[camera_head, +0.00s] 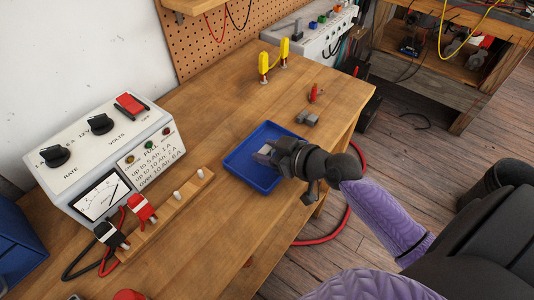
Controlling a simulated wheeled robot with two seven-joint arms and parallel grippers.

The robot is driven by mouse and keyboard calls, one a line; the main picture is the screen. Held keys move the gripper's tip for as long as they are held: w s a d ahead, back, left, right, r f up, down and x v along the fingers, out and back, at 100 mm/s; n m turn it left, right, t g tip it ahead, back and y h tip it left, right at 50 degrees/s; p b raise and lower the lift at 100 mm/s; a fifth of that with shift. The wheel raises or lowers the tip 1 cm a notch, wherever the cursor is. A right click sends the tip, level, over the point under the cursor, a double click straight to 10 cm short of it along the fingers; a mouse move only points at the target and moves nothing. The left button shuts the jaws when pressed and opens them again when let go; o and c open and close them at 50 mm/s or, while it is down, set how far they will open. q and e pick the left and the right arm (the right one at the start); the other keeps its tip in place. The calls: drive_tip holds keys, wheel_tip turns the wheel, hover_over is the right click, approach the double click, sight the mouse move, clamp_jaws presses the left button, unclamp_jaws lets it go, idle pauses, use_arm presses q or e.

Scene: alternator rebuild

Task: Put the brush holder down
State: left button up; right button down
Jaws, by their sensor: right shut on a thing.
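My right gripper (272,155) reaches in from the right over the blue tray (240,152) on the wooden bench. It is shut on a small grey block at its tip, which I take to be the brush holder (262,152). The gripper hides part of the block and the tray's right side. I cannot tell whether the block touches the tray floor or hangs just above it. My left gripper is not in view.
A white charger box (105,145) stands at the left, with red and black clamps on a wooden strip (165,215). A grey part (307,117) and a red item (314,93) lie behind the tray. Yellow-handled tool (273,61) stands farther back.

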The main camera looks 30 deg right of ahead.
drive_tip(key=shift+r, duration=0.1)
drive_tip(key=shift+f, duration=0.2)
drive_tip(key=shift+c, duration=1)
unclamp_jaws()
